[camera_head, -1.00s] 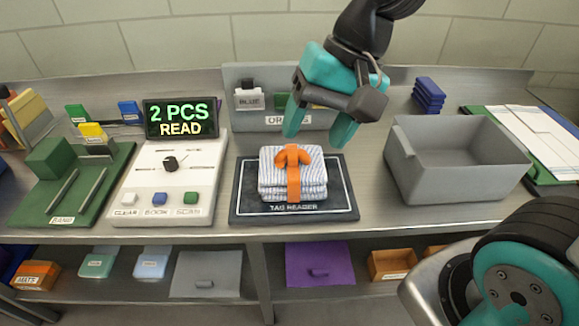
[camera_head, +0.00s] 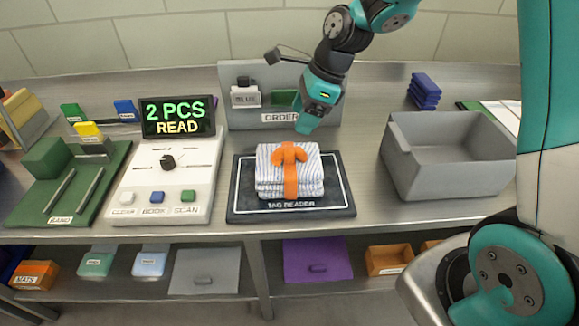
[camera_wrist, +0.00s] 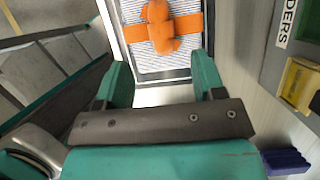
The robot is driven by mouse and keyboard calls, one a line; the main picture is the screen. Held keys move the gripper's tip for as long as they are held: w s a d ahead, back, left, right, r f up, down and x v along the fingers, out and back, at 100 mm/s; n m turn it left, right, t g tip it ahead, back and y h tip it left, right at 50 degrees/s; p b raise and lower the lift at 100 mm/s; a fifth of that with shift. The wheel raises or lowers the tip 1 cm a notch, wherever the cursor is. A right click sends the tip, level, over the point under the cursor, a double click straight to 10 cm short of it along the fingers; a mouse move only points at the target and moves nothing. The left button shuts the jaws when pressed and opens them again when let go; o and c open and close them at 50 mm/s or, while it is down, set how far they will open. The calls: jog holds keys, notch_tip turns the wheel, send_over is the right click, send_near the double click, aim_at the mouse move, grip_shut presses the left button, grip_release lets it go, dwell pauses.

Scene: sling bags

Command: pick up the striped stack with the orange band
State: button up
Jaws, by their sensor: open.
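The striped stack (camera_head: 272,178) is folded white cloth with thin blue-grey stripes, tied with an orange band (camera_head: 290,172) that has a knot or loop on top. It lies on the dark tag reader pad (camera_head: 243,200). My gripper (camera_head: 306,127) is above and behind the stack, near the order board. In the wrist view the stack (camera_wrist: 184,10) and orange band (camera_wrist: 158,27) show beyond my gripper (camera_wrist: 162,78). Its two teal fingers are apart with nothing between them, and the stack lies ahead of their tips.
A grey open bin (camera_head: 398,160) stands right of the pad. A white console (camera_head: 140,185) with a screen reading "2 PCS READ" stands to the left. The order board (camera_head: 238,118) stands behind the pad. Blue folded pieces (camera_head: 424,90) lie at the back right.

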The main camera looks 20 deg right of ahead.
aim_at(289, 147)
jog(key=x, duration=0.4)
jog(key=shift+f, duration=0.1)
jog(key=shift+d+p+x, duration=0.15)
jog(key=shift+p+x, duration=0.35)
jog(key=shift+x, duration=0.9)
jog(key=shift+d+p+x, duration=0.2)
jog(key=shift+p+x, duration=0.25)
jog(key=shift+x, duration=0.95)
jog(key=shift+s+f, duration=0.1)
jog(key=shift+f, duration=0.05)
grip_shut()
